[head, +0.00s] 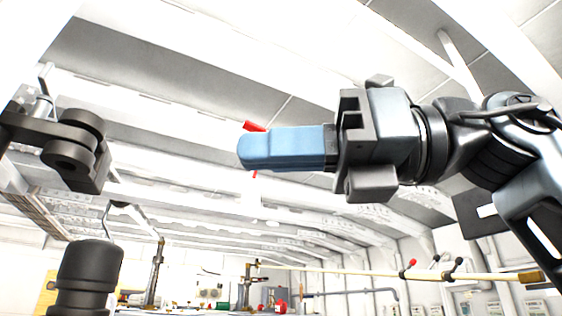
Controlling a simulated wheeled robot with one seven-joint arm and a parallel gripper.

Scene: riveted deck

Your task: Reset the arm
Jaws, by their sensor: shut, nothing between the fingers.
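My gripper (245,150) is raised in the upper middle of the head view, with its blue fingers pointing left. The fingers lie together with no gap showing, and nothing is held between them. My arm (470,135) reaches in from the right edge, with dark joints behind the gripper. The gripper is in the air, apart from everything around it as far as I can tell. A small red piece shows just behind the fingertips; what it belongs to is hidden.
A black jointed fixture (70,145) stands at the left, above a dark cylinder (88,275). A long yellowish pole (380,273) crosses the lower right. White ceiling beams run overhead. Small items, including a red one (281,306), line the bottom edge. The space between fixture and gripper looks clear.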

